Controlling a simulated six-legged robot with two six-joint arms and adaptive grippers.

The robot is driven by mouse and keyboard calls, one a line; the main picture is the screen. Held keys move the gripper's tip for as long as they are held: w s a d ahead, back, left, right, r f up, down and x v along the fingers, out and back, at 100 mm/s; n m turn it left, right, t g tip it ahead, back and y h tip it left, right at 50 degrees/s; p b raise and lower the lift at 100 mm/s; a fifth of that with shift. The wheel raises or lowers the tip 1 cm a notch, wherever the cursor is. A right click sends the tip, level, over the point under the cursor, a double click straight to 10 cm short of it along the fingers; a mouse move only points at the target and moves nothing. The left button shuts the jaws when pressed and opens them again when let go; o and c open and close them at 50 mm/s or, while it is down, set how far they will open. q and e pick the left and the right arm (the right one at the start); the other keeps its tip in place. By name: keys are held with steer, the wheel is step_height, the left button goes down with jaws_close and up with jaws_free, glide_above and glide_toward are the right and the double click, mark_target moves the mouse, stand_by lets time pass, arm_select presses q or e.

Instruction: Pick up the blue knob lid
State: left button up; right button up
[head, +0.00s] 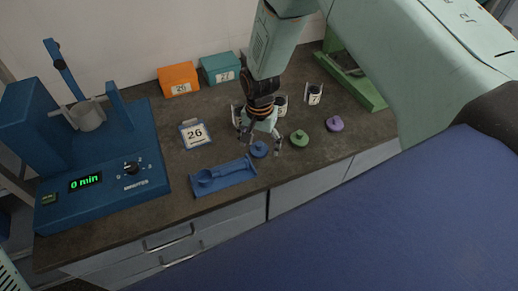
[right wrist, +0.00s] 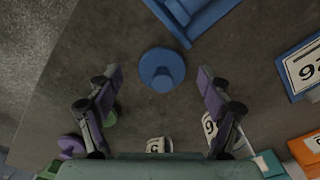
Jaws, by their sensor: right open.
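The blue knob lid (head: 259,149) lies on the dark bench top, just right of the blue tray with a spoon-shaped recess. In the right wrist view the lid (right wrist: 162,70) shows as a round disc with a knob, ahead of and between the fingers. My right gripper (head: 258,142) is open and points down above the bench by the lid. In the right wrist view its two fingers (right wrist: 162,88) are spread wide with nothing between them touching. My left gripper is not in view.
A green lid (head: 299,138) and a purple lid (head: 335,124) lie to the right. Labelled white cups (head: 314,94) stand behind. A card marked 26 (head: 195,134), the blue tray (head: 223,178), orange box (head: 178,79), teal box (head: 220,68) and blue shaker machine (head: 130,150) are left. A green frame (head: 372,98) stands right.

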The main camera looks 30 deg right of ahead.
steer(key=shift+w+d+f, duration=0.1)
steer(key=shift+w+f, duration=0.1)
steer(key=shift+f, duration=0.05)
steer(key=shift+s+r, duration=0.15)
steer(key=c, duration=0.9)
steer(key=shift+c, duration=0.2)
